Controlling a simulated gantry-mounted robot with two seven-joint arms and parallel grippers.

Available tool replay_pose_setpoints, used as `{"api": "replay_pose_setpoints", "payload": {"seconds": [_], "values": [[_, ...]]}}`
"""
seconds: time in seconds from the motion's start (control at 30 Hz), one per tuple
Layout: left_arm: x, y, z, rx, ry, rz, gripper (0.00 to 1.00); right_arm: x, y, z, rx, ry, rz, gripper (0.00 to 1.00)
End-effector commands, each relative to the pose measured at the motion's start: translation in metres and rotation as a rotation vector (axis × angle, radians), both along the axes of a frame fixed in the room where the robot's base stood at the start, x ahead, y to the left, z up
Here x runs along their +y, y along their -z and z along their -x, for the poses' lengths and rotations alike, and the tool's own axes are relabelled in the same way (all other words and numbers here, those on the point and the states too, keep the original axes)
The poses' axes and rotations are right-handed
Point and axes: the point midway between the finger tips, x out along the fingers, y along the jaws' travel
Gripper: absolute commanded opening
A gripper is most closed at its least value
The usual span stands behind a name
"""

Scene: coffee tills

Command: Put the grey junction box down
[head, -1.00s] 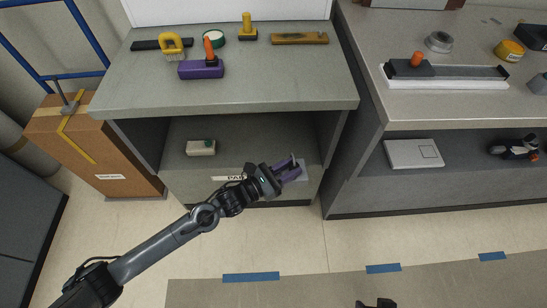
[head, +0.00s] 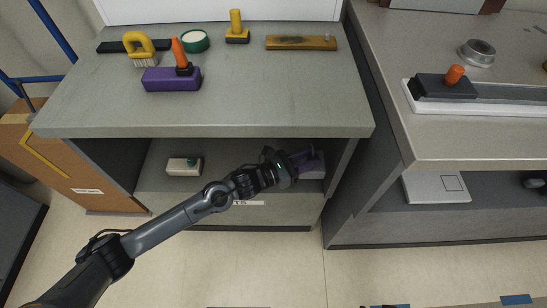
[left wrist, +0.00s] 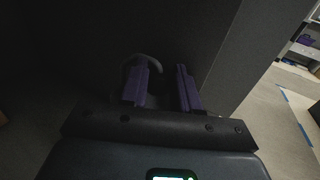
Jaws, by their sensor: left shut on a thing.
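My left gripper (head: 306,157) reaches into the open lower shelf of the left counter, near its right wall. Its purple fingers are shut on the grey junction box (head: 314,171), which shows partly just past and below the fingertips. Whether the box touches the shelf floor I cannot tell. In the left wrist view the purple fingers (left wrist: 162,85) stand against the dark shelf interior, with a dim curved grey shape between and behind them. Only a dark sliver at the bottom edge of the head view may be my right gripper.
A small pale box with a green spot (head: 184,166) sits on the same shelf, to the left. The counter top (head: 240,95) above bears a purple block (head: 171,79), a yellow brush (head: 140,46) and a wooden level (head: 301,43). A right counter (head: 470,145) stands alongside.

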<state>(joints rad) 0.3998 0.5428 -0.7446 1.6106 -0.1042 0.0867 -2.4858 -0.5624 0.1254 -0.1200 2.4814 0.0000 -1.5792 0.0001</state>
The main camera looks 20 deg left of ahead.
Motion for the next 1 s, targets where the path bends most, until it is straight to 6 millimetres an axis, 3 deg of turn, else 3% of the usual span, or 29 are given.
{"api": "replay_pose_setpoints", "payload": {"seconds": [0.17,0.6,0.8,1.0], "values": [[0.019,0.014,-0.004,0.0,-0.003,-0.001,0.0,0.0,0.016,0.009,0.023,-0.001,0.001,0.6],[0.099,0.063,-0.018,-0.001,-0.003,-0.001,0.0,0.001,0.054,0.009,0.025,0.003,-0.005,0.6],[0.113,0.069,-0.02,-0.001,-0.001,0.0,0.0,0.002,0.058,0.007,0.021,0.005,-0.009,0.6],[0.114,0.079,-0.02,0.0,0.0,0.001,0.0,0.002,0.064,0.007,0.02,0.005,-0.009,0.6]]}}
